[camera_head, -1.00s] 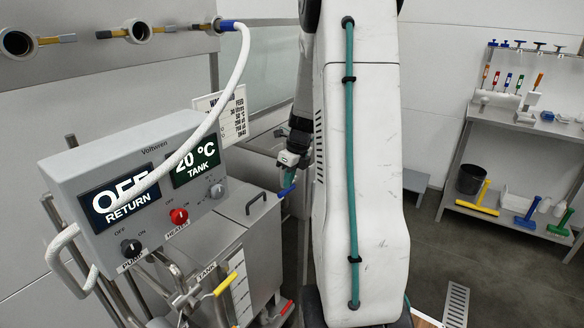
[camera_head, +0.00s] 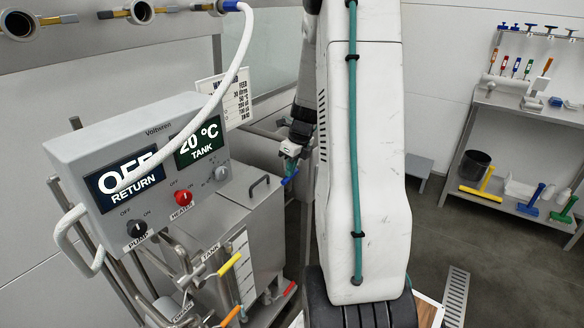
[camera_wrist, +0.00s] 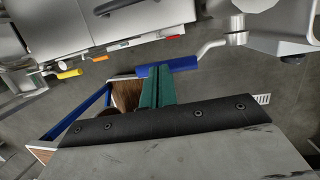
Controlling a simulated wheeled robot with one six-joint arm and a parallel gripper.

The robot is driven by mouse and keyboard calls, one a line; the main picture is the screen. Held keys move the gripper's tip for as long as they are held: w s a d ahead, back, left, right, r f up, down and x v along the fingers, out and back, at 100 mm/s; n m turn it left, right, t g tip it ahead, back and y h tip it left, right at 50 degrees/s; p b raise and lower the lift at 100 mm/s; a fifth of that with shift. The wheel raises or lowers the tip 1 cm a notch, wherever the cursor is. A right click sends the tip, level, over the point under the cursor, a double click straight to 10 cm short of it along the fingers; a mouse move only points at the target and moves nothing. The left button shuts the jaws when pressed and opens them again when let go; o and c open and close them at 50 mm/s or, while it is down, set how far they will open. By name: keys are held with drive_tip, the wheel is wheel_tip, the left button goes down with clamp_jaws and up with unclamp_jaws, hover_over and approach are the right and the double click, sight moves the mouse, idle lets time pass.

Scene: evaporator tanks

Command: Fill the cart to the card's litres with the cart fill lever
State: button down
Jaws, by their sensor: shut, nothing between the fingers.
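My gripper (camera_head: 290,170) hangs beyond the cart tank, left of my arm column; its green fingers (camera_wrist: 156,86) are shut and empty. A blue-handled lever (camera_wrist: 168,66) on a bent grey arm lies at the fingertips in the wrist view; contact cannot be told. Its blue end shows small in the head view (camera_head: 289,179). The wheeled steel tank (camera_head: 262,225) stands behind the control panel, with a white scale strip (camera_head: 240,268) on its side. A white card (camera_head: 238,98) behind the panel seems to list 30 litres; the hose covers part of it.
The panel (camera_head: 150,170) reads OFF RETURN and 20 °C TANK. Yellow (camera_head: 229,264), orange (camera_head: 230,315) and red (camera_head: 290,289) handles sit low around the tank. A white hose (camera_head: 240,70) crosses in front. A tool shelf (camera_head: 510,205) stands right, with open floor before it.

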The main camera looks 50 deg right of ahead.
drive_tip(key=shift+s+a, duration=0.1)
drive_tip(key=shift+a, duration=0.2)
drive_tip(key=a+v, duration=0.1)
drive_tip(key=v, duration=1.2)
drive_tip(key=shift+r, duration=0.5)
drive_tip(key=s+a+r+n, duration=0.1)
drive_tip(key=s+a+n, duration=0.4)
drive_tip(key=a+n, duration=0.6)
drive_tip(key=s+a+r+n, duration=0.2)
drive_tip(key=s+a+n, duration=0.4)
drive_tip(key=a+n, duration=0.5)
drive_tip(key=s+a+r+n+h, duration=0.1)
drive_tip(key=s+a+n, duration=0.5)
drive_tip(key=a+n, duration=0.6)
drive_tip(key=shift+r+n+g, duration=0.25)
drive_tip(key=shift+n+g, duration=0.15)
drive_tip(key=shift+n, duration=0.2)
